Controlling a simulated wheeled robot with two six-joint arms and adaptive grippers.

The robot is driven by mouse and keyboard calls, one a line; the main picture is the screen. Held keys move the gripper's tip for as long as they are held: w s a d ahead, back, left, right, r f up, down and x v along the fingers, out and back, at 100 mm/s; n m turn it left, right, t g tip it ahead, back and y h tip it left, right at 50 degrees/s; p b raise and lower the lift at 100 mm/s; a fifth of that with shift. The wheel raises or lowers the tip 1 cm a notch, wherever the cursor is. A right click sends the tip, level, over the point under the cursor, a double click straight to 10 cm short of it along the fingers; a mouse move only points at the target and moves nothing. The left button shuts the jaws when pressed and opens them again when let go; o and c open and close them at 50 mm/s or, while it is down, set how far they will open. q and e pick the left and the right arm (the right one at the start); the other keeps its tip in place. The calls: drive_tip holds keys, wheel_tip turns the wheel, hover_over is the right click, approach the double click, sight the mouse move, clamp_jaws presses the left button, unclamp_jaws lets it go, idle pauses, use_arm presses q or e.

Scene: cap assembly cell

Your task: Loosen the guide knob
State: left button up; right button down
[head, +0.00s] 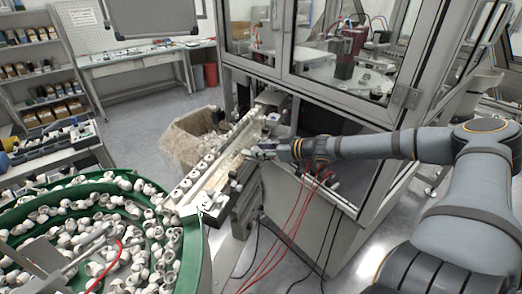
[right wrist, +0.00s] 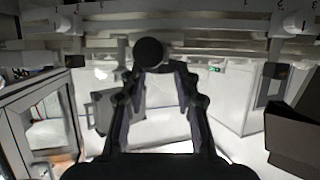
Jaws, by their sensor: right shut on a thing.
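The guide knob (right wrist: 149,51) is round and black and shows at the fingertips in the right wrist view. My right gripper (right wrist: 158,69) is shut on it, one finger on each side. In the head view my right gripper (head: 262,151) reaches in from the right to the side of the guide rail (head: 212,167). The knob is too small to make out clearly there. White caps (head: 187,183) sit in a row along the rail.
A green bowl feeder (head: 190,243) full of white caps stands at the lower left. A glass-walled machine cabinet (head: 340,100) rises behind my right arm. Red cables (head: 297,205) hang below my wrist. A beige bin (head: 185,150) stands behind the rail.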

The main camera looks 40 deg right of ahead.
drive_tip(key=shift+w+d+f+n+g+y, duration=0.1)
drive_tip(key=shift+d+n+g+y, duration=0.25)
drive_tip(key=shift+n+y, duration=0.3)
drive_tip(key=shift+n+g+y, duration=0.25)
drive_tip(key=shift+n+y, duration=0.1)
drive_tip(key=shift+y, duration=0.1)
drive_tip(key=n+b, duration=0.1)
drive_tip(key=g+y+b, duration=0.1)
drive_tip(key=shift+w+f+n+y+b, duration=0.2)
drive_tip(key=shift+n+y+b, duration=0.1)
drive_tip(key=shift+n+b, duration=0.1)
drive_tip(key=shift+d+r+n+g+y+b, duration=0.15)
drive_tip(key=shift+n+g+y+b, duration=0.3)
drive_tip(key=shift+b, duration=0.45)
drive_tip(key=c, duration=1)
unclamp_jaws()
drive_tip(key=shift+w, duration=0.1)
drive_tip(key=shift+r, duration=0.1)
wheel_tip(320, 180, up, 10)
drive_tip(key=shift+f, duration=0.1)
